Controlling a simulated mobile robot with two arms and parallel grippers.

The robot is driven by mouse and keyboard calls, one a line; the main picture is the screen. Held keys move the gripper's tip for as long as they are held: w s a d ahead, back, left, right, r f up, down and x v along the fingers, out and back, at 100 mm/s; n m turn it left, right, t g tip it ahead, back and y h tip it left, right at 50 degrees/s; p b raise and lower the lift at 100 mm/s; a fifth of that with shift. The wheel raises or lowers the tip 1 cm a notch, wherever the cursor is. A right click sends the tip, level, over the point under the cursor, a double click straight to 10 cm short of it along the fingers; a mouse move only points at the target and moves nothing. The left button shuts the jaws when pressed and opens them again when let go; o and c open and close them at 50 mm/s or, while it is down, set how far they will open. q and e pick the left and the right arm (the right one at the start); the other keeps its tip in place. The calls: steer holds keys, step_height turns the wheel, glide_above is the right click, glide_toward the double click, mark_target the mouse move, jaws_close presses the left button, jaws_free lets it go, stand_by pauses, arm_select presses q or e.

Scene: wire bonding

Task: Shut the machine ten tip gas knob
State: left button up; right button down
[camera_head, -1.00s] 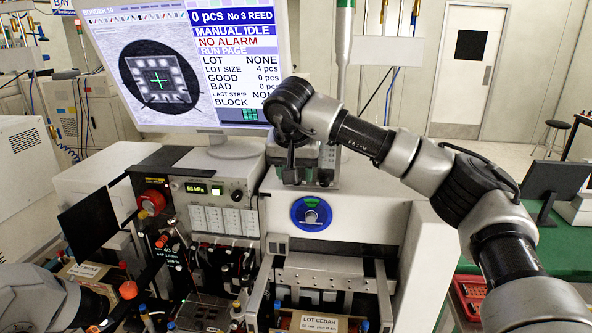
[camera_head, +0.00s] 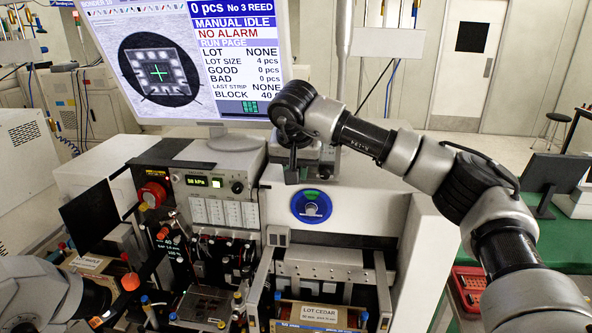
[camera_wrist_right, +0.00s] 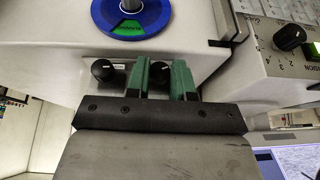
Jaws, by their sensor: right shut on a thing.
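In the right wrist view two black round knobs sit side by side on the pale machine's face. My right gripper (camera_wrist_right: 166,80), with green finger pads, is shut on the right-hand knob (camera_wrist_right: 158,80). The other knob (camera_wrist_right: 103,70) is free, just left of the fingers, with a small label beside it. The lettering by the knobs is too small to read. In the head view my right gripper (camera_head: 292,168) is at the upper back of the machine (camera_head: 375,212), and the knobs are hidden there. My left arm shows at the lower left; its fingers cannot be made out.
A monitor (camera_head: 200,60) stands behind. A vacuum control box (camera_head: 215,185) is left of my gripper. A "LOT CEDAR" box (camera_head: 320,314) sits low in front.

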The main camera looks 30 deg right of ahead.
steer(key=y+b, duration=0.1)
steer(key=t+y+b, duration=0.1)
steer(key=b, duration=0.1)
steer(key=f+t+y+b, duration=0.1)
steer(key=b, duration=0.1)
steer(key=shift+s+d+m, duration=0.15)
steer(key=shift+d+m, duration=0.1)
steer(key=shift+m, duration=0.15)
steer(key=shift+r+t+y+b, duration=0.4)
steer(key=shift+t+y+b, duration=0.15)
steer(key=shift+b, duration=0.4)
steer(key=c, duration=1)
jaws_free()
steer(key=shift+s, duration=0.1)
